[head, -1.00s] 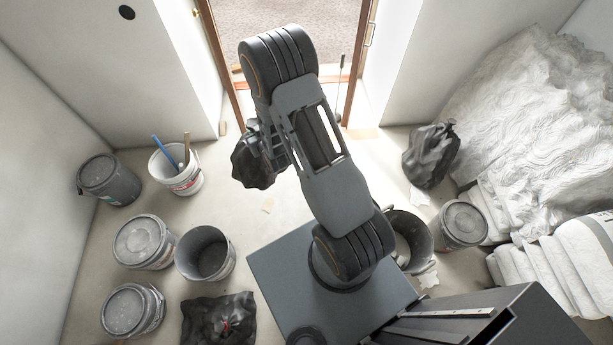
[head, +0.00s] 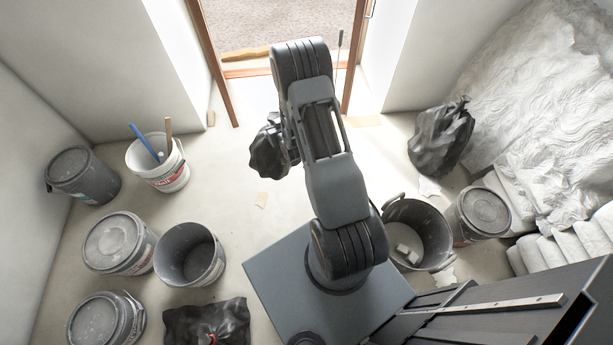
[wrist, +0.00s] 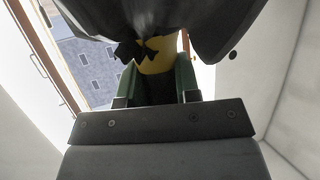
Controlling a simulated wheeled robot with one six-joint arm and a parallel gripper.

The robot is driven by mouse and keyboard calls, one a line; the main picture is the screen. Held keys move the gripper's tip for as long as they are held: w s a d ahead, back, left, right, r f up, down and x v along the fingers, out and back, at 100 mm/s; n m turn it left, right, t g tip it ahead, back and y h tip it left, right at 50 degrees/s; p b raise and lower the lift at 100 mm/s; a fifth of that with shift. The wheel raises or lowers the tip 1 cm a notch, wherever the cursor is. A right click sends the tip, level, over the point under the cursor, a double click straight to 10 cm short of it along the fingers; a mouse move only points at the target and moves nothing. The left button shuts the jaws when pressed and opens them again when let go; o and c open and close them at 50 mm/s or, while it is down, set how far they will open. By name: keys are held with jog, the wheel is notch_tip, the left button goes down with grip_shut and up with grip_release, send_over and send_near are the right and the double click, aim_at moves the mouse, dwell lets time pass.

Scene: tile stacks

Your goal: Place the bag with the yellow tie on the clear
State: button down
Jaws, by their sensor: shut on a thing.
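A black bag (head: 268,152) hangs at my gripper (head: 287,143), left of my arm in the head view. In the wrist view the same black bag (wrist: 125,25) fills the top, with a yellow tie (wrist: 160,62) at its neck between the fingers. My gripper (wrist: 160,85) is shut on this bag and holds it near the doorway. A second black bag (head: 441,138) stands at the right by the white sheeting. A third black bag (head: 208,325) with a red tie (head: 212,338) lies at the bottom.
Several buckets stand at left, including a white one (head: 158,165) with tools and an open grey one (head: 190,255). A tub with pale pieces (head: 415,233) is right of my base. White sheeting (head: 525,100) fills the right. Bare floor (head: 235,185) lies left of the held bag.

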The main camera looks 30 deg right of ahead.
jog(key=s+d+f+m+h+b, duration=0.1)
jog(key=d+f+b, duration=0.5)
jog(key=f+b, duration=0.45)
jog(key=s+d+f+h+b, duration=0.1)
jog(key=d+f+b, duration=0.5)
jog(key=f, duration=0.7)
jog(key=d+f+m+b, duration=0.1)
jog(key=d+f+b, duration=0.4)
jog(key=f+b, duration=0.55)
jog(key=w+d+f+b, duration=0.3)
jog(key=w+f+b, duration=0.2)
jog(key=w+f, duration=0.1)
jog(key=w+d+f+b, duration=0.4)
jog(key=w+f+b, duration=0.1)
jog(key=f, duration=0.3)
jog(key=shift+w, duration=0.45)
